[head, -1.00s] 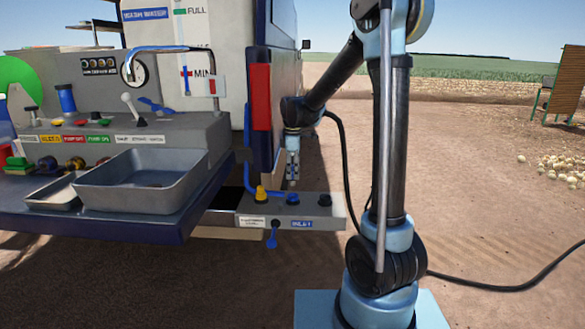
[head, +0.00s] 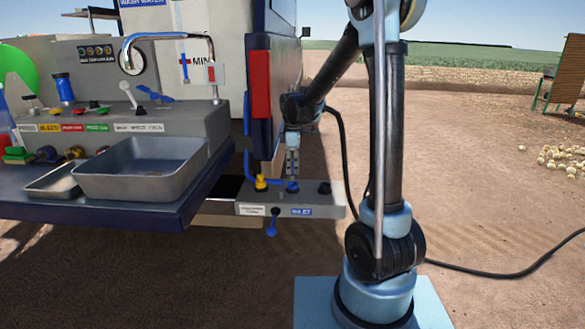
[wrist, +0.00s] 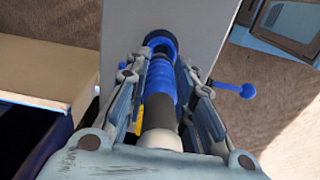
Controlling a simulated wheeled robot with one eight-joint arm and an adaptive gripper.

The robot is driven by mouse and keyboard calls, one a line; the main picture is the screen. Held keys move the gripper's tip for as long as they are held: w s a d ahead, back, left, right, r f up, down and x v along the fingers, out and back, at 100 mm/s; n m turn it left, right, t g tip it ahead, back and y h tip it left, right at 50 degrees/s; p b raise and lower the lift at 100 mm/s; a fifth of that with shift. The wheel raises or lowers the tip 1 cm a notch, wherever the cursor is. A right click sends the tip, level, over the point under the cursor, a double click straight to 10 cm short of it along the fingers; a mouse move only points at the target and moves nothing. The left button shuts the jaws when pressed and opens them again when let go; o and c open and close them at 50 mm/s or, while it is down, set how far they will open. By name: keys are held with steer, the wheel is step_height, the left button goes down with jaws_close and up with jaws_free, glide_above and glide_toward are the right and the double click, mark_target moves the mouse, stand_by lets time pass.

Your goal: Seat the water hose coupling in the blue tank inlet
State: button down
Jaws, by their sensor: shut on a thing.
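My gripper (head: 292,170) is shut on the blue hose coupling (wrist: 160,85), whose ribbed blue body shows between the fingers in the wrist view. A pale and dark section lies behind it, nearer the palm. The blue tank inlet (head: 292,187) is on the grey ledge (head: 327,208), above the INLET label. In the wrist view the inlet's blue ring (wrist: 160,39) lies straight beyond the coupling's tip. The tip overlaps the ring's near edge in the picture; I cannot tell whether it is inside. In the head view the fingers hide most of the coupling.
A yellow fitting (head: 261,183) stands left of the inlet and a dark fitting (head: 324,188) right of it. A blue lever (head: 272,222) hangs below the ledge. The tank's dark post with a red panel (head: 260,85) rises close to the gripper's left.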

mark_target(293, 175)
steer(key=shift+f, duration=2.15)
stand_by(1.7)
steer(key=c, duration=1.3)
jaws_free()
